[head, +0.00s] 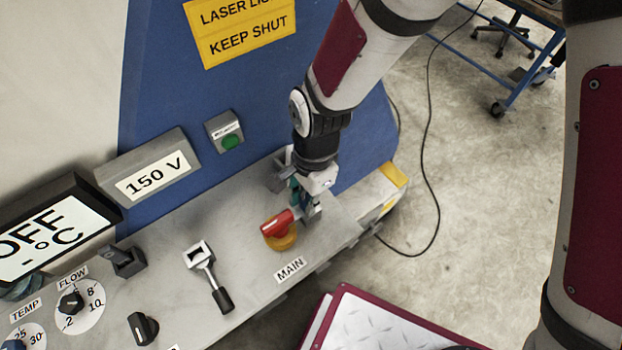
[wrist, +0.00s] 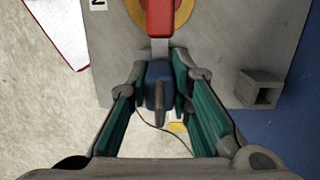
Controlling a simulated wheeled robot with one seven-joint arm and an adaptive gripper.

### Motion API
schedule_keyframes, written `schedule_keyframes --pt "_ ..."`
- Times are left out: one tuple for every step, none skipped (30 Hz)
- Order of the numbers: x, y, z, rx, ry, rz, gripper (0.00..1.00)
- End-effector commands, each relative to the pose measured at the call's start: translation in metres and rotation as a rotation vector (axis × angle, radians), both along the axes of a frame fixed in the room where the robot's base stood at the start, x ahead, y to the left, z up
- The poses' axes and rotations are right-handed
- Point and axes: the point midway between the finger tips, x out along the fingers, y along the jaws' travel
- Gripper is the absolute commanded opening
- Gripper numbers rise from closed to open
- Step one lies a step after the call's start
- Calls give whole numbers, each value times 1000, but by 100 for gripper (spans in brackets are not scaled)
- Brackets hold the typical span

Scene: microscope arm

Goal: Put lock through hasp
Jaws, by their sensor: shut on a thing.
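My gripper (head: 310,208) is over the right part of the grey control panel, just right of a red switch handle (head: 275,222) on a yellow disc (head: 285,243). In the wrist view, my green-padded fingers (wrist: 160,76) are shut on a small dark blue lock (wrist: 158,72). A grey metal strip (wrist: 160,48) lies between the lock and the red handle, which shows at the top (wrist: 160,18). I cannot tell whether the lock's shackle passes through a hasp. My fingers mostly hide the lock in the head view.
A square grey socket (wrist: 259,89) stands right of my fingers in the wrist view. A lever (head: 210,275) and a black knob (head: 143,328) are on the panel's left. The blue wall (head: 190,105) rises behind. A red-edged plate (head: 375,325) lies in front.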

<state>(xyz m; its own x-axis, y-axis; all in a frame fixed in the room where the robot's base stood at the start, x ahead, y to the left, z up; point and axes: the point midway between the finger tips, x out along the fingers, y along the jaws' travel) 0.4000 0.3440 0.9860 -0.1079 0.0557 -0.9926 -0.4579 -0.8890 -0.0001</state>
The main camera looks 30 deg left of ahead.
Motion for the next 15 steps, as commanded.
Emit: schedule_keyframes --pt "0 0 -1 0 0 0 0" --pt "0 0 -2 0 0 0 0" --pt "0 0 -3 -1 0 0 0" --pt "0 0 -4 -1 0 0 0" --pt "0 0 -4 -1 0 0 0" --pt "0 0 -4 0 0 0 26" --pt "0 0 -4 0 0 0 33" --pt "0 0 -4 0 0 0 40" --pt "0 0 -4 0 0 0 43" --pt "0 0 -4 0 0 0 43" --pt "0 0 -4 0 0 0 43" --pt "0 0 -4 0 0 0 43" --pt "0 0 -4 0 0 0 43" --pt "0 0 -4 0 0 0 43" --pt "0 0 -4 0 0 0 43"
